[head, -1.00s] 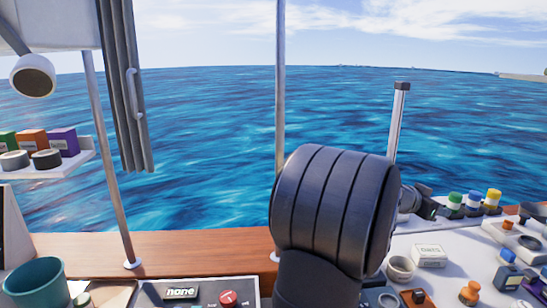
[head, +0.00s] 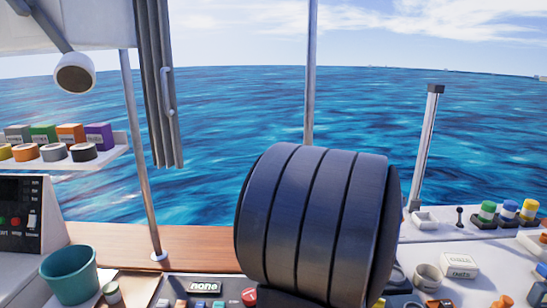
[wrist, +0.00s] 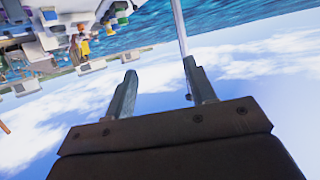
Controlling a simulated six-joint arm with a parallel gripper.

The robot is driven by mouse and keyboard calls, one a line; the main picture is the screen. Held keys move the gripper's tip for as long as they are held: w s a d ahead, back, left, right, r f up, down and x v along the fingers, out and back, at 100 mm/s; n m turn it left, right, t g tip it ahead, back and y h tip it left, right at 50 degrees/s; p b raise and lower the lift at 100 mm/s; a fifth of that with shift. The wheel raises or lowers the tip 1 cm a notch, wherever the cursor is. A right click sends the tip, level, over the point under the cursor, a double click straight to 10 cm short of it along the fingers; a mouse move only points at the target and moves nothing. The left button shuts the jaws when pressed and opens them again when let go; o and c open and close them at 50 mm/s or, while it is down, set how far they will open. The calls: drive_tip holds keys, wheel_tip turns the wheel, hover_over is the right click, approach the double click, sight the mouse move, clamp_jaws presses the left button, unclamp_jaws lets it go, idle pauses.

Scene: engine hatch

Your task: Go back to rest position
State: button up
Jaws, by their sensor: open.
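My gripper (wrist: 162,80) shows in the wrist view with its two fingers apart and nothing between them. Sky and a thin pole lie behind the fingers. In the head view a large dark ribbed link of my arm fills the lower middle, and my gripper is not seen there.
A teal bucket (head: 70,275) stands at the lower left, near a control box (head: 28,212). A shelf (head: 110,156) holds boxes and rolls. White counter with small parts and a white box (head: 459,266) lies at right. Poles (head: 310,75) rise before the sea.

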drive_tip(key=shift+w+a+f+n+t, duration=0.1)
drive_tip(key=shift+a+n+t, duration=0.05)
drive_tip(key=shift+a, duration=0.35)
drive_tip(key=shift+w+a+n+t, duration=0.1)
drive_tip(key=shift+a+n+t, duration=0.05)
drive_tip(key=shift+a, duration=0.35)
